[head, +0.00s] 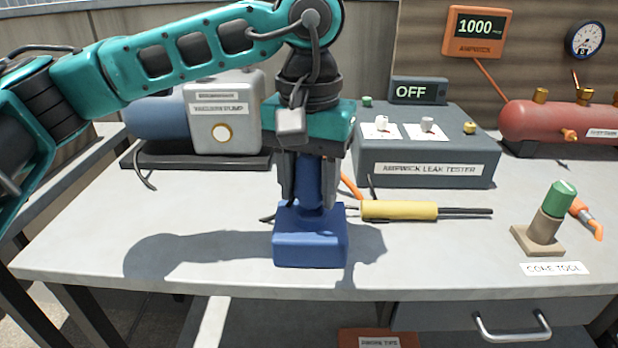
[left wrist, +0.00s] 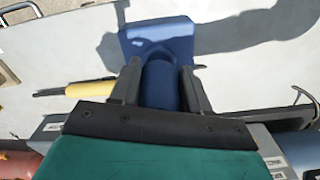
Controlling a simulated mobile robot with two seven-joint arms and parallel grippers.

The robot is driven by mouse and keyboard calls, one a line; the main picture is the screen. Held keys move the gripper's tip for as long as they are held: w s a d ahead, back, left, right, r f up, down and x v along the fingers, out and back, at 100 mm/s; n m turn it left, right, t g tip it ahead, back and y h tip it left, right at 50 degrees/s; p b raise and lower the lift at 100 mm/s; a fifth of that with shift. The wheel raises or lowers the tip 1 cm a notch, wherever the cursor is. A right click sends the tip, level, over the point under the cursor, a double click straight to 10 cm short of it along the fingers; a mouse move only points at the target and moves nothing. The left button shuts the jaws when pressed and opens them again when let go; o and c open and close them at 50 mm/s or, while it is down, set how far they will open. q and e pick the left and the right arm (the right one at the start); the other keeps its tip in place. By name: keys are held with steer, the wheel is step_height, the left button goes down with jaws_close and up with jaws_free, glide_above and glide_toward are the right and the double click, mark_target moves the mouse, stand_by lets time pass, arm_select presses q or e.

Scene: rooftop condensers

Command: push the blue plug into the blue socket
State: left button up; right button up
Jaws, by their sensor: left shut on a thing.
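My left gripper (head: 307,190) points straight down at the middle of the bench and is shut on the blue plug (head: 310,180), a dark blue cylinder. In the left wrist view the blue plug (left wrist: 160,85) stands between the two dark fingers. The blue socket (head: 310,245) is a blue block on the bench, directly below the plug; it also shows in the left wrist view (left wrist: 158,38). The plug's lower end meets the top of the socket, and I cannot tell how deep it sits. My right gripper is not in view.
A yellow-handled tool (head: 398,210) lies just right of the socket. The grey leak tester (head: 425,150) stands behind it, and the vacuum pump (head: 222,120) stands back left. A cone tool on a tan stand (head: 545,232) is at the right. The bench (head: 190,215) left of the socket is clear.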

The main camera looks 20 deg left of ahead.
mark_target(309, 163)
arm_select(q)
steer(key=shift+f+b, duration=0.8)
steer(key=shift+f, duration=0.2)
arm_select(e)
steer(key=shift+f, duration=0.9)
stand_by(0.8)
arm_select(q)
steer(key=o, duration=1.1)
steer(key=shift+o, duration=0.2)
step_height(309, 163, up, 5)
steer(key=shift+f+p, duration=0.2)
steer(key=shift+p, duration=0.65)
step_height(309, 163, up, 8)
steer(key=shift+r+p, duration=0.15)
steer(key=shift+p, duration=0.95)
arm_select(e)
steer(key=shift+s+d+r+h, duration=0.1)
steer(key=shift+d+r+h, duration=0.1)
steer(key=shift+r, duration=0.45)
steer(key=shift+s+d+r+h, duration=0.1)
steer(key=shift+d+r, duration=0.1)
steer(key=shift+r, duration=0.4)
